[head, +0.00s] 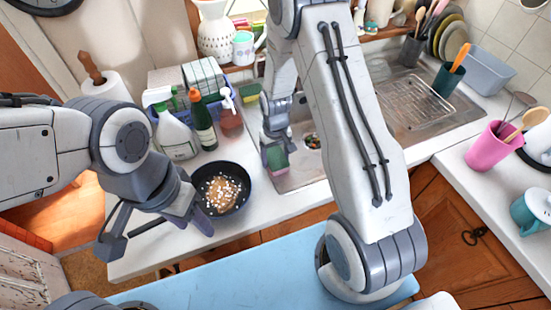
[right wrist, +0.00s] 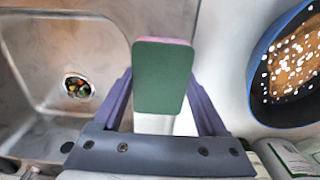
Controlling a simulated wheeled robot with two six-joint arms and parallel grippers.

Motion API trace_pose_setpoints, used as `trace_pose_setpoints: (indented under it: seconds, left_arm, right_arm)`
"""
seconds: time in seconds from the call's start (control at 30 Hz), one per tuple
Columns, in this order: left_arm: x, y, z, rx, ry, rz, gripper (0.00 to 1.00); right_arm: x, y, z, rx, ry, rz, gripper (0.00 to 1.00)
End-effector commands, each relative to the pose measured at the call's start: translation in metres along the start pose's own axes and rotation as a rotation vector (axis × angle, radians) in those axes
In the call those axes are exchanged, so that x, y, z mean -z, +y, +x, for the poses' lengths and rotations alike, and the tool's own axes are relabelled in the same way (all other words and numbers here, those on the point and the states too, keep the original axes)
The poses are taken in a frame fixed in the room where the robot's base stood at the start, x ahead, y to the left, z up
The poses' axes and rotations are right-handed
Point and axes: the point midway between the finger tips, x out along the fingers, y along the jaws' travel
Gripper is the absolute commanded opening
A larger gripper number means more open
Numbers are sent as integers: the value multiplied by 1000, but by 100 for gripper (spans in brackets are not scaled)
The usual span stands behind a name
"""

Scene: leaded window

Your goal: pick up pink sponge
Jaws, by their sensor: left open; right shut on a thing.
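The pink sponge (head: 277,158) has a green scouring face and a pink edge. In the right wrist view the sponge (right wrist: 163,78) sits between both fingers, green face toward the camera. My right gripper (head: 276,146) is shut on it and holds it by the sink's left edge. The right fingers also show in the wrist view (right wrist: 163,95), one on each side of the sponge. My left gripper (head: 157,229) is open and empty, its fingers spread near the pan at the counter's front edge.
A black pan (head: 237,200) with food stands on the counter. A spray bottle (head: 175,135) and a green bottle (head: 202,120) stand behind it. Another green sponge-like block (head: 250,92) lies further back. The sink (right wrist: 40,50) has scraps in its drain. A pink cup (head: 487,150) stands right.

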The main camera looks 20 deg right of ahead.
Motion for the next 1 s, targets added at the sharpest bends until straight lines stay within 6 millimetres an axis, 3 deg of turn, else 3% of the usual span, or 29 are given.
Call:
trace_pose_setpoints:
  seconds: [0.27, 0.43, 0.8, 1.0]
  left_arm:
    - [0, 0, 6, 0, 0, 0, 50]
    - [-1, -1, 17, 0, 0, 1, 50]
    - [-2, -3, 39, 0, 0, 2, 50]
    - [-2, -3, 43, 0, 0, 2, 50]
  right_arm:
    - [1, 0, -12, 0, 3, 0, 25]
    - [2, 0, -39, 0, 9, 0, 25]
    - [-51, 65, -88, -1, 5, 7, 25]
    - [-68, 85, -104, -1, 2, 4, 25]
